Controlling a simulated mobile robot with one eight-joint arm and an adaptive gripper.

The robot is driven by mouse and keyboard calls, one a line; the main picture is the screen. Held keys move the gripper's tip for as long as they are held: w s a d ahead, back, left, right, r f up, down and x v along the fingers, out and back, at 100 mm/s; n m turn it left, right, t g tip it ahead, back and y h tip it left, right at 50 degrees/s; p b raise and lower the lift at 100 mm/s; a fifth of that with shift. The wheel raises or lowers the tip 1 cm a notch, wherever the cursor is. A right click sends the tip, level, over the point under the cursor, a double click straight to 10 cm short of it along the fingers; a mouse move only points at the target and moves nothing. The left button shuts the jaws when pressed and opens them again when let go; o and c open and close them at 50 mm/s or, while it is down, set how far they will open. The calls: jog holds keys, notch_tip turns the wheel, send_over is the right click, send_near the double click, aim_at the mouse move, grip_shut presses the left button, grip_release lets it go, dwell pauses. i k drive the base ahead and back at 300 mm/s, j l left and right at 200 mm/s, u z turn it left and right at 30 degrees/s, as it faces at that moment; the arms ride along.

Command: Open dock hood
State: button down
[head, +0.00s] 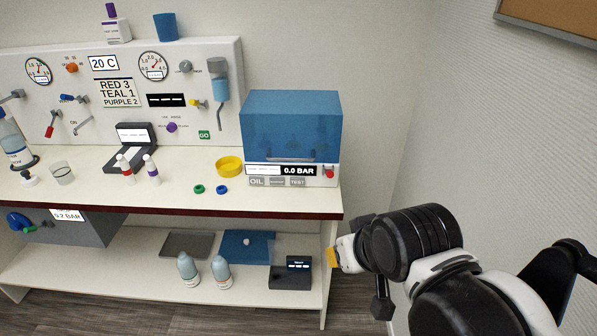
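The dock (263,182) stands at the right end of the counter, with a white front panel reading 0.0 BAR. Its blue see-through hood (290,115) is down over it. A dark bar, perhaps the hood's handle, shows low on the hood's front, and a dim shape shows through the hood. My gripper (333,257) is at the lower right, beside the counter's right end and below the counter top, well apart from the hood. Only an orange-yellow tip and a white part of it show; its fingers cannot be made out.
A yellow ring (229,165), a green ring (199,189) and a blue ring (222,190) lie left of the dock. A lower shelf (120,262) holds bottles and a dark box (291,274). The wall (440,130) is close on the right.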

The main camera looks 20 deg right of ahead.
aim_at(282, 125)
jog(key=i+j, duration=0.75)
jog(key=j+z, duration=0.05)
jog(key=j, duration=0.05)
